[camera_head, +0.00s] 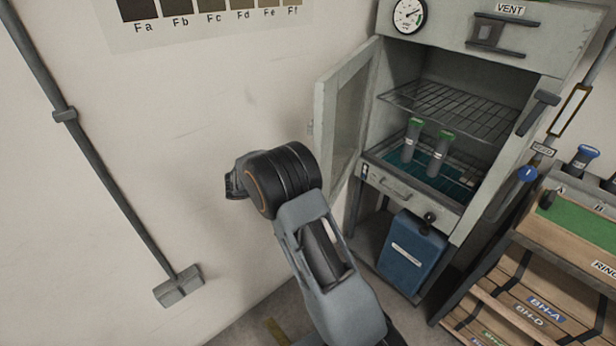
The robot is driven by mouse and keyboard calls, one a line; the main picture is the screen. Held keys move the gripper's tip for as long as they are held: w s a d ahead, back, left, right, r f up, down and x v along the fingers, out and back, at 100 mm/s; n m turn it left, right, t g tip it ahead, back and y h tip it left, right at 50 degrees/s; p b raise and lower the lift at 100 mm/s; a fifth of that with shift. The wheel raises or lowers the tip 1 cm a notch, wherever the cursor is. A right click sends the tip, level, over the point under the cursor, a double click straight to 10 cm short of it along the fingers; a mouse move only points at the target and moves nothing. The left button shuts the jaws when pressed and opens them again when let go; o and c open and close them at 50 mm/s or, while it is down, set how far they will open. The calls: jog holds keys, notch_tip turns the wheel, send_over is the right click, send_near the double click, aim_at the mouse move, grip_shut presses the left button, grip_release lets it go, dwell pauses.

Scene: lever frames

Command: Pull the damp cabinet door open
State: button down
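The damp cabinet (464,205) is a grey metal unit at the right of centre. Its door (346,115), a pale frame with a window panel, stands swung open on the cabinet's left side, so the inside shows. Inside are a wire shelf (450,108) and, below it, two grey cylinders (411,141) with green tops on a teal tray. My arm reaches up from the bottom, and its dark wrist lies left of the door and lower. My gripper's fingers are hidden behind the wrist, and I cannot tell whether they touch the door.
A blue container (411,255) sits under the cabinet. A wooden rack (530,290) with labelled boards stands at the lower right. A grey pipe (95,150) runs down the left wall.

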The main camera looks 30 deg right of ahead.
jog(key=shift+w, duration=0.25)
jog(key=shift+r, duration=0.1)
jog(key=c, duration=1.5)
grip_release()
jog(key=shift+o, duration=0.5)
jog(key=shift+d, duration=0.2)
jog(key=shift+o, duration=1.3)
jog(key=shift+a, duration=0.1)
jog(key=p+v, duration=0.1)
jog(key=v, duration=0.6)
jog(key=shift+w+a, duration=0.15)
jog(key=shift+a, duration=0.2)
